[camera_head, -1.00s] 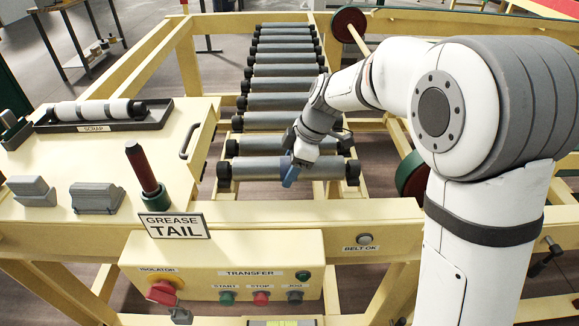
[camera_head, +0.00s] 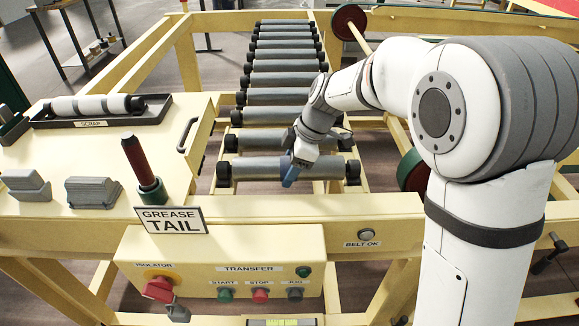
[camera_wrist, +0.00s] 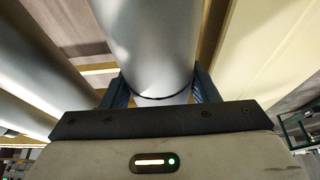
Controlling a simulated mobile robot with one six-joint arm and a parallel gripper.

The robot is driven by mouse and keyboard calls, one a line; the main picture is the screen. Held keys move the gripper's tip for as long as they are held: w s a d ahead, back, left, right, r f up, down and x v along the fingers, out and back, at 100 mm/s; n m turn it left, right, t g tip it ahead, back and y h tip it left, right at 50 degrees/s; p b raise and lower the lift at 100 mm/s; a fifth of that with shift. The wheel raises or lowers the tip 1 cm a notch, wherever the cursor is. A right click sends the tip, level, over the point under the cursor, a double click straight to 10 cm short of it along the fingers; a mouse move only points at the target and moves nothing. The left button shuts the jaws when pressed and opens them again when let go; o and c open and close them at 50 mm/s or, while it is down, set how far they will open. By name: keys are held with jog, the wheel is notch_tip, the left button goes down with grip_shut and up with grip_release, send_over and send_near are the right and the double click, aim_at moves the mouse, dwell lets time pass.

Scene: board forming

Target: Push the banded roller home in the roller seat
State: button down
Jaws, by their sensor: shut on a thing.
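The roller held in my gripper is the nearest of the row, grey with black ends (camera_head: 250,169). It lies crosswise between the side rails in the head view. My gripper (camera_head: 291,175) is shut on it right of its middle, from above. In the wrist view the roller (camera_wrist: 150,45) is large and pale grey, with a thin dark ring near the blue fingers. The fingers of my gripper (camera_wrist: 162,90) stand on both sides of it. The roller seat cannot be made out clearly; whether the roller's ends rest in it cannot be told.
Several similar rollers (camera_head: 278,97) run away behind the held one. The cream front beam (camera_head: 290,208) lies just nearer. A scrap tray (camera_head: 155,113) with a pale roller, a dark red grease stick (camera_head: 138,160) and a control box (camera_head: 200,262) stand left and in front.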

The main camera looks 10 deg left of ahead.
jog(key=shift+f+b, duration=0.25)
jog(key=shift+b, duration=0.1)
jog(key=c, duration=0.9)
grip_release()
jog(key=o, duration=0.5)
jog(key=shift+c, duration=0.2)
jog(key=v, duration=0.7)
jog(key=shift+d+r, duration=0.2)
jog(key=shift+r, duration=0.15)
